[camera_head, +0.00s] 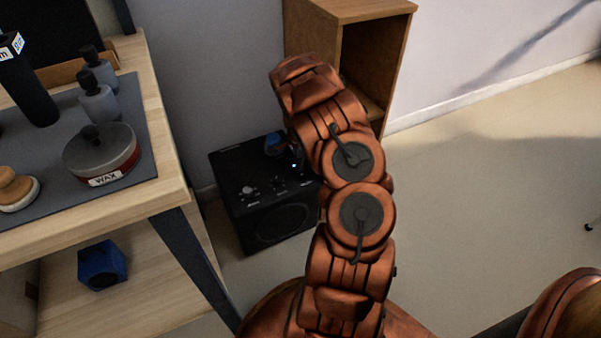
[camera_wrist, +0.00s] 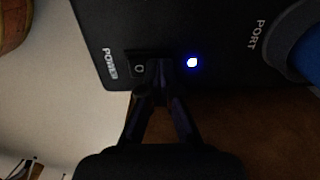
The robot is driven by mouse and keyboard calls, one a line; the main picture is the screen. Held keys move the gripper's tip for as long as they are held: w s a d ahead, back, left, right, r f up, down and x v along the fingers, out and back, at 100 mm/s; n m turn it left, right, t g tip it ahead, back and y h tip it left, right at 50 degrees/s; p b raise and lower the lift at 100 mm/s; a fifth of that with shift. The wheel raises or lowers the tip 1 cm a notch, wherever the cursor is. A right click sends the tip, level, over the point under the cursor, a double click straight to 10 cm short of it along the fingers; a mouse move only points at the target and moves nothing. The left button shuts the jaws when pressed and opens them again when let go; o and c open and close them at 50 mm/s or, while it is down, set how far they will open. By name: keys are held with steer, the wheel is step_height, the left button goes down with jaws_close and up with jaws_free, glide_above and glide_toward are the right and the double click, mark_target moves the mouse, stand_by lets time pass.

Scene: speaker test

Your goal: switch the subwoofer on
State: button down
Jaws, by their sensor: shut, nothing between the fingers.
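The subwoofer (camera_head: 255,200) is a black box on the floor between the wooden bench and the wooden cabinet. My arm hides its right side in the head view. In the wrist view its panel (camera_wrist: 225,35) shows a black rocker switch (camera_wrist: 139,68) marked "O" beside the word "POWER". A small blue light (camera_wrist: 192,62) glows right of the switch. My gripper (camera_wrist: 158,80) is shut and empty, its fingertips over the right end of the switch. I cannot tell whether they touch it. The head view hides the gripper behind my arm.
A blue round part (camera_wrist: 305,45) marked "PORT" is at the right of the panel. The wooden cabinet (camera_head: 345,30) stands behind my arm. The bench (camera_head: 165,150) is at left, with a small blue box (camera_head: 102,265) on its lower shelf. The floor at right is mostly clear.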

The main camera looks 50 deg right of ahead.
steer(key=shift+r+p, duration=0.95)
steer(key=shift+r, duration=2.45)
steer(key=shift+r, duration=0.1)
steer(key=s+a+r+n+p, duration=0.3)
steer(key=a+r+p, duration=0.35)
steer(key=r, duration=0.65)
steer(key=s+a+r+n+p, duration=0.3)
steer(key=a+r+p, duration=0.4)
steer(key=r, duration=0.6)
steer(key=s+a+r+n+p, duration=0.4)
steer(key=a+r, duration=0.4)
steer(key=r, duration=0.5)
steer(key=s+a+r+n+g+p, duration=0.1)
steer(key=s+a+r+n+p, duration=0.5)
steer(key=s+a+r+p, duration=0.2)
steer(key=s+a+r+n+p, duration=0.5)
steer(key=s+a+r+p, duration=0.2)
steer(key=s+r, duration=0.5)
steer(key=shift+a+n+g+p, duration=0.4)
steer(key=shift+p, duration=0.5)
